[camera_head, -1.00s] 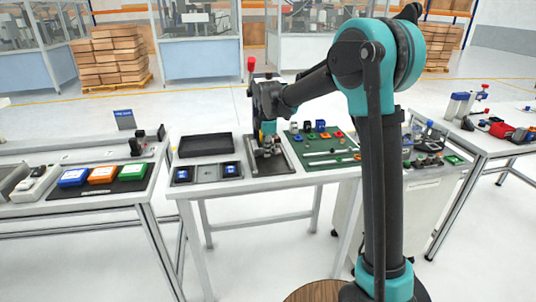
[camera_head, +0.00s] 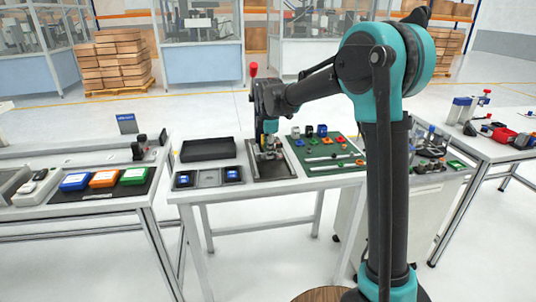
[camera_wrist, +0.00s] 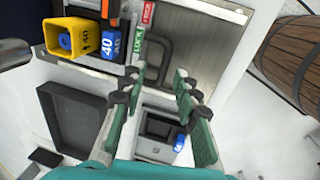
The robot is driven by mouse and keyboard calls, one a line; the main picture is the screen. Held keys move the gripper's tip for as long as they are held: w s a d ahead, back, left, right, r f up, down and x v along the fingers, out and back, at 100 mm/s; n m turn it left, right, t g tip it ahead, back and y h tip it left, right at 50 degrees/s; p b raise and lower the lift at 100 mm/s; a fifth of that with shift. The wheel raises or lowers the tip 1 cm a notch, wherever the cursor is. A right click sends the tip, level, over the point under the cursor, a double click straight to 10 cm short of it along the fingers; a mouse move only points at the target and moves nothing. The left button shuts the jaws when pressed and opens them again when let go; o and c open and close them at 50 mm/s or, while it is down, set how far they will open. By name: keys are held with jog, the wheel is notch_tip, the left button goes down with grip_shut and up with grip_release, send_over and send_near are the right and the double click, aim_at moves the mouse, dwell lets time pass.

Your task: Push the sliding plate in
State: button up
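The sliding plate (camera_wrist: 205,45) looks like a flat metal plate with a dark bar handle (camera_wrist: 158,58), in the upper middle of the wrist view. Beside it are a red FREE label (camera_wrist: 148,13) and a green LOCK label (camera_wrist: 135,50). My gripper (camera_wrist: 160,78) has its two green fingers apart, with nothing between the pads. The fingertips are close to the handle; I cannot tell if they touch it. In the head view my gripper (camera_head: 268,140) points down over the metal fixture (camera_head: 272,172) on the middle table, hiding part of it.
A yellow block and blue block marked 40 (camera_wrist: 115,40) stand left of the handle. A black tray (camera_head: 208,149) and two small blue-marked bins (camera_head: 208,177) lie left of the fixture. A green mat (camera_head: 325,152) with several small parts lies right.

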notch_tip(320, 180, up, 10)
jog(key=s, duration=0.1)
jog(key=shift+s+d+f, duration=0.25)
jog(key=shift+s, duration=0.05)
jog(key=s+d+f+m+t, duration=0.1)
jog(key=s+d+f+m, duration=0.35)
jog(key=d, duration=0.35)
jog(key=s+d+f+m, duration=0.4)
jog(key=s+d+m, duration=0.15)
jog(key=d, duration=0.25)
jog(key=s+d+f+m, duration=0.5)
jog(key=s+f, duration=0.1)
jog(key=s, duration=0.4)
jog(key=s+d+f+m+t, duration=0.1)
jog(key=s+d+f+m, duration=0.5)
jog(key=s, duration=0.3)
jog(key=shift+s+f+h, duration=0.3)
jog(key=shift+s+f, duration=0.05)
jog(key=shift+f, duration=0.25)
